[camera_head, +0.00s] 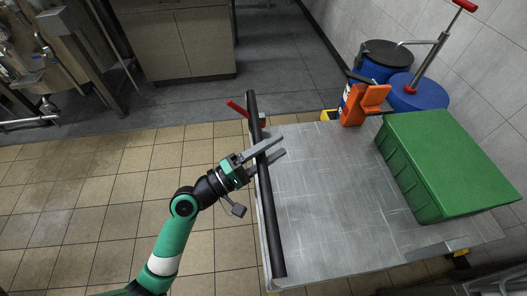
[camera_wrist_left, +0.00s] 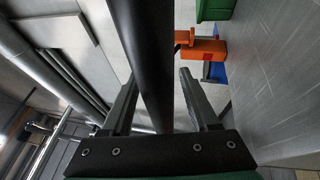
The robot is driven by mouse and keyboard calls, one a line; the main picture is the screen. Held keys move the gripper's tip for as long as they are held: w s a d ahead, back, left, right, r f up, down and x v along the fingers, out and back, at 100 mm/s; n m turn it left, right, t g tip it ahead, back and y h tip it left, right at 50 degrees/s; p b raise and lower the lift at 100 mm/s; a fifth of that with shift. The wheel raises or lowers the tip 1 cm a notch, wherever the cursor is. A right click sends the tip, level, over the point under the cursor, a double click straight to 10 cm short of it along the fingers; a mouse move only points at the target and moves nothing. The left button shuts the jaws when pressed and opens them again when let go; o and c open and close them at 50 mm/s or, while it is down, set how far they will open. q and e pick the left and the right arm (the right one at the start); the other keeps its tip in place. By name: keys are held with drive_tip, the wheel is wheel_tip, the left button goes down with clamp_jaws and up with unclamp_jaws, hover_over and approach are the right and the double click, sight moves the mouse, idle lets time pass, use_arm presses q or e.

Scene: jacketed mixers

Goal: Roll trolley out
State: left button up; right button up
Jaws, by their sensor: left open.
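The trolley (camera_head: 320,205) is a grey flat platform on the tiled floor. Its black handle bar (camera_head: 272,220) runs along the platform's left side in the head view. My left gripper (camera_head: 281,147) is at the upper part of this bar, with its fingers reaching across it. In the left wrist view the black bar (camera_wrist_left: 155,45) passes between the two open fingers (camera_wrist_left: 158,76), with a gap visible on the right side. The fingers are not closed on it. My right gripper is not in view.
A green crate (camera_head: 447,165) stands on the platform's right side. An orange item (camera_head: 366,101), blue drums (camera_head: 417,92) and a red-handled pump (camera_head: 440,45) are at the back right by the tiled wall. A cabinet (camera_head: 177,42) stands behind. Tiled floor to the left is clear.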

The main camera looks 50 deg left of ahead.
use_arm(q)
drive_tip(key=shift+s, duration=0.1)
drive_tip(key=v, duration=1.1)
drive_tip(key=shift+s, duration=0.2)
drive_tip(key=shift+f, duration=0.1)
